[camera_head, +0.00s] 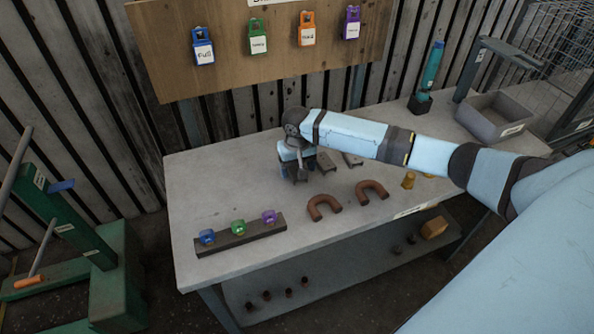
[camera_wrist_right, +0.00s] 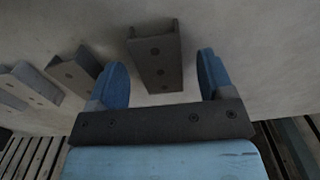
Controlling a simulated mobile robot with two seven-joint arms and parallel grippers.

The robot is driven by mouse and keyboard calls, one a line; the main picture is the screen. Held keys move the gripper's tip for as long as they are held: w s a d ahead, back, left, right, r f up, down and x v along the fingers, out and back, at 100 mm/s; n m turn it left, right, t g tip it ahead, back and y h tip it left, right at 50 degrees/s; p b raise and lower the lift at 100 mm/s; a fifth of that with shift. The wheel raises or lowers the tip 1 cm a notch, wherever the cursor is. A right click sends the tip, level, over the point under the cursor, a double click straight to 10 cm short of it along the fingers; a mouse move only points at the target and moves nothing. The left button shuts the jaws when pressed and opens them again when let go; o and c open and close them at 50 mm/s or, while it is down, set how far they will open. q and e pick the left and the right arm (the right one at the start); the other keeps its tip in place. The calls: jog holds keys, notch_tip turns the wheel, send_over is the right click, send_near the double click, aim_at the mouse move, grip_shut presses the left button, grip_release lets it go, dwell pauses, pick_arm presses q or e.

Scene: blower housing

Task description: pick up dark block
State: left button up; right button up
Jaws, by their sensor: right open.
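A dark grey block (camera_wrist_right: 155,62) with small holes in its face lies on the grey table, between the two blue fingers of my right gripper (camera_wrist_right: 163,82) in the right wrist view. The fingers are open, with a gap on each side of the block. In the head view my right gripper (camera_head: 294,158) points down at the back of the table, partly covering that block. Two similar blocks lie beside it, one dark (camera_wrist_right: 74,70) and one lighter grey (camera_wrist_right: 31,85). My left gripper is out of view.
The table (camera_head: 215,185) also holds two brown U-shaped pipes (camera_head: 323,207), a dark rack (camera_head: 240,236) with blue, green and purple pieces, brass parts (camera_head: 408,180) and a grey bin (camera_head: 495,118). A wooden board (camera_head: 225,75) with coloured tags hangs behind.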

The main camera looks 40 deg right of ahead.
jog(key=shift+f, duration=0.45)
jog(key=shift+c, duration=0.4)
jog(key=c, duration=1)
jog(key=shift+r, duration=0.1)
